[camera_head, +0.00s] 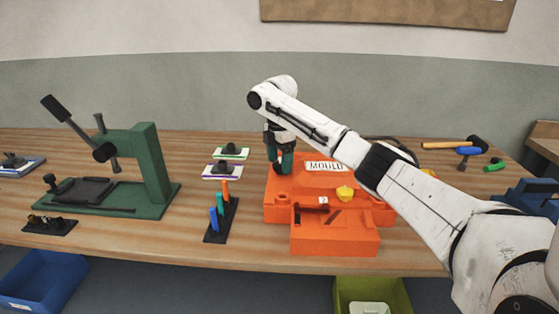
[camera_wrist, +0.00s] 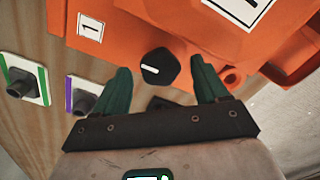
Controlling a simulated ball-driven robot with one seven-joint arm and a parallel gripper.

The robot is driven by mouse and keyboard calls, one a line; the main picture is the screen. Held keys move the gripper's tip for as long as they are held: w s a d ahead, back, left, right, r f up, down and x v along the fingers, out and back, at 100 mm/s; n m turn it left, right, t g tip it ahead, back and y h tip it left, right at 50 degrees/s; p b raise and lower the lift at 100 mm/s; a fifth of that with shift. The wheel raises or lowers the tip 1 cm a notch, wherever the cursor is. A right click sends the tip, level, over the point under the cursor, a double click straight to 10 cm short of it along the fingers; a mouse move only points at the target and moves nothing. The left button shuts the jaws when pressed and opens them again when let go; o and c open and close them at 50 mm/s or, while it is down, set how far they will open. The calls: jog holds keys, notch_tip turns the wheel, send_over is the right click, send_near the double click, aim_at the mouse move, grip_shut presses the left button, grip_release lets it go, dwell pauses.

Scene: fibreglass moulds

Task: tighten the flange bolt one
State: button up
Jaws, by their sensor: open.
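The orange mould (camera_head: 335,240) sits on the bench, with a white MOULD plate on it. In the wrist view, a black bolt head (camera_wrist: 152,62) with a white line stands on the orange mould (camera_wrist: 205,25). A white label marked 1 (camera_wrist: 90,27) is to its left. My gripper (camera_head: 280,162) is over the mould's back left part. In the wrist view, my gripper's green fingers (camera_wrist: 161,74) are open, one on each side of the bolt head. In the head view, my gripper hides the bolt.
A green press (camera_head: 150,170) stands at the left. A black rack (camera_head: 222,222) with coloured pegs is left of the mould. Two small plates with black knobs (camera_head: 232,151) lie behind it. A yellow knob (camera_head: 345,193) sits on the mould. A hammer (camera_head: 450,144) lies at right.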

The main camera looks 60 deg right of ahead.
jog(key=shift+f, duration=0.2)
jog(key=c, duration=1.1)
